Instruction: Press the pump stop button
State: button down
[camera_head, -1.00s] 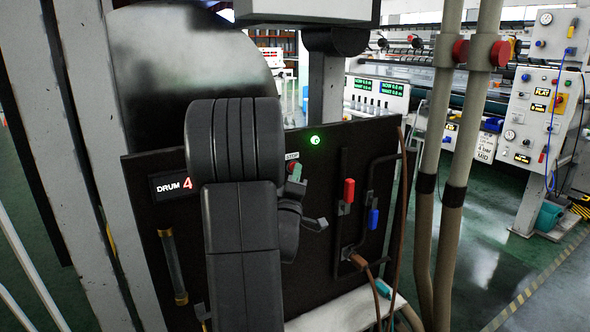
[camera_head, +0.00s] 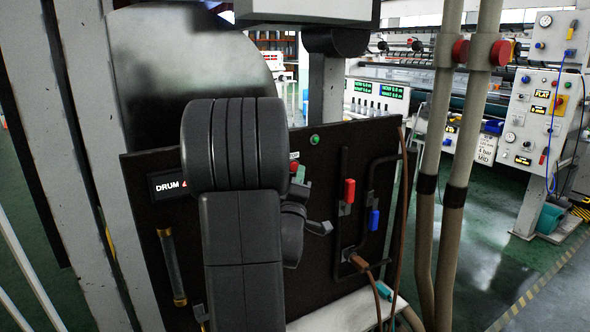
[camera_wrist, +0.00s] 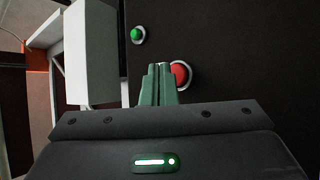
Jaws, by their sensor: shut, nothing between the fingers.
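The red stop button (camera_wrist: 181,74) has a pale ring and sits on a dark panel. In the head view it is a small red spot (camera_head: 294,166) just above my gripper (camera_head: 300,175). In the wrist view the green fingers of my gripper (camera_wrist: 160,67) are together with nothing between them, and their tips overlap the left edge of the button. I cannot tell whether they touch it. A round green button or lamp (camera_wrist: 137,34) shows to the upper left in the wrist view. In the head view it is dark green (camera_head: 314,139) and unlit.
The dark panel (camera_head: 330,170) carries a red-handled valve (camera_head: 349,190), a blue-handled valve (camera_head: 373,220) and a drum sign (camera_head: 166,185), partly hidden by my arm. Two upright pipes (camera_head: 448,200) stand to the right. A grey post (camera_head: 85,150) stands to the left.

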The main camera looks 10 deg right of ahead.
jog(key=shift+s+d+b, duration=0.3)
jog(key=shift+s+b, duration=0.1)
jog(key=shift+s, duration=0.4)
jog(key=shift+s+d+b, duration=0.25)
jog(key=shift+s+b, duration=0.2)
jog(key=shift+s, duration=0.3)
jog(key=shift+s+d+b, duration=0.3)
jog(key=shift+s+b, duration=0.1)
jog(key=shift+s, duration=0.4)
